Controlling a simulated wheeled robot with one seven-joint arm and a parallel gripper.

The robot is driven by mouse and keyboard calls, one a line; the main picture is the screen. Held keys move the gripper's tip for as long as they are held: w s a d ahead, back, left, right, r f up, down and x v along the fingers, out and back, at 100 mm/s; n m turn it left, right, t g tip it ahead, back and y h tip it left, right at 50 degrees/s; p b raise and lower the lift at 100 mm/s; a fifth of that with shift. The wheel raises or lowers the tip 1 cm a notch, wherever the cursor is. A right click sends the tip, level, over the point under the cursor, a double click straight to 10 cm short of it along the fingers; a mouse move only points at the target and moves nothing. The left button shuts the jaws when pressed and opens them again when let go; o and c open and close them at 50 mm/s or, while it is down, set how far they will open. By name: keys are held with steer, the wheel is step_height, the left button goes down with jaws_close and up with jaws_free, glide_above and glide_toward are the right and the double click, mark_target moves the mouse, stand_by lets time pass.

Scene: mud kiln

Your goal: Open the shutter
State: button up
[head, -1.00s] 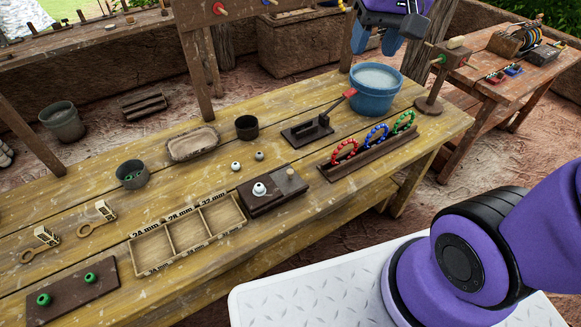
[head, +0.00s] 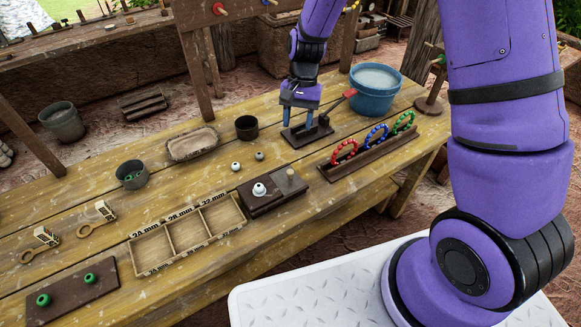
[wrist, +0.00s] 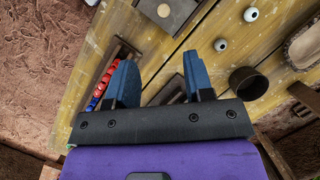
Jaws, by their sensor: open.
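No thing in view is plainly marked as the shutter.
A blue bucket (head: 375,92) stands right of my gripper. A rack (head: 367,155) of red, blue and green bead rings lies in front of it. A three-part tray (head: 172,262) sits nearer.

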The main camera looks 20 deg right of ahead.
mark_target(290, 171)
steer(key=shift+m, duration=0.3)
steer(key=x, duration=1.4)
steer(key=shift+w+a+f, duration=0.15)
steer(key=shift+w+f, duration=0.2)
steer(key=shift+f, duration=0.05)
